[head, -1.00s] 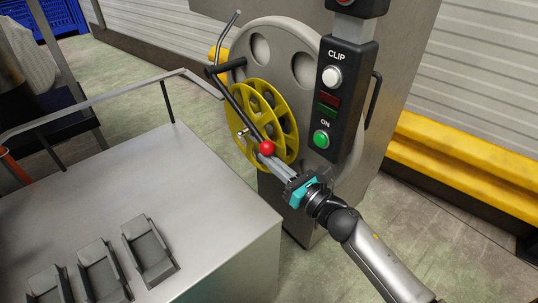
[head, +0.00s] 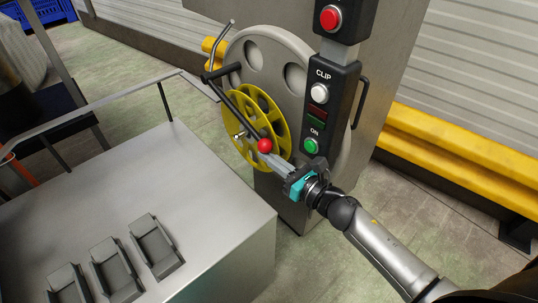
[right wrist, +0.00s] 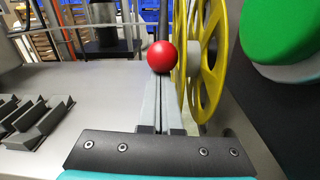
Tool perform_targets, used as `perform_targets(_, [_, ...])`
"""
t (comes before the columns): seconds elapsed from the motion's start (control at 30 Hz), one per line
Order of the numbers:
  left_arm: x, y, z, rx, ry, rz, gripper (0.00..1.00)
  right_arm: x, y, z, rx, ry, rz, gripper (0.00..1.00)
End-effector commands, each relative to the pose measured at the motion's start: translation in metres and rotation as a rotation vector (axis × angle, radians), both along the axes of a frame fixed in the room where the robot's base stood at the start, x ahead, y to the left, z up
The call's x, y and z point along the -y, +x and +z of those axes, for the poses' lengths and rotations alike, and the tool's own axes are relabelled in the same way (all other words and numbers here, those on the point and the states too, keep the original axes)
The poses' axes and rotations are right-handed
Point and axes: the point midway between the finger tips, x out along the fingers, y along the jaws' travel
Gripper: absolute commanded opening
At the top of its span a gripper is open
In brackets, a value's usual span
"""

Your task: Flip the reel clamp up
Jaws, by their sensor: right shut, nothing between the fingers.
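The reel clamp is a dark lever (head: 241,116) with a red ball knob (head: 265,145) at its lower end. It slants down across the front of the yellow reel (head: 278,110). My right gripper (head: 268,155) is shut and empty, with its fingertips at the red knob. In the right wrist view the fingers (right wrist: 160,85) lie side by side, pointing at the red ball (right wrist: 162,56), which covers their tips' far side. Whether they touch the ball I cannot tell. The yellow reel (right wrist: 205,60) stands just right of the fingers there. My left gripper is not in view.
A control box with a red button (head: 330,17), a white CLIP button (head: 319,93) and a green ON button (head: 310,146) hangs right of the reel. A grey metal table (head: 215,215) with small grey holders (head: 157,247) lies at the left.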

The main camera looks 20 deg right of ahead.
Motion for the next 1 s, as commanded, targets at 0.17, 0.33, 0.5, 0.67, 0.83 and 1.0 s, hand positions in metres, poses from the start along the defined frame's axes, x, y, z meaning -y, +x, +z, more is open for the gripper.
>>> perform_targets(0.17, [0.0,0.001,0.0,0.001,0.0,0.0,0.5,0.0,0.0,0.0,0.001,0.0,0.0,0.0])
perform_targets(0.33, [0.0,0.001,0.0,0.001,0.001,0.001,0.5,0.004,-0.008,-0.001,-0.001,0.0,-0.001,0.0])
perform_targets(0.5, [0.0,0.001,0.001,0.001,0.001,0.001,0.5,0.012,-0.029,0.0,-0.002,0.0,-0.001,0.0])
perform_targets(0.67, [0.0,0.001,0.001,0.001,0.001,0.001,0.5,0.021,-0.054,0.0,-0.002,0.0,-0.001,0.0])
perform_targets(0.83, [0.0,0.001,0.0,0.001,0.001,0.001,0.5,0.033,-0.081,0.0,-0.004,0.001,-0.003,0.0])
perform_targets(1.0, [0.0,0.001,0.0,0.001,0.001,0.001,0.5,0.043,-0.107,0.001,-0.003,0.002,-0.002,0.0])
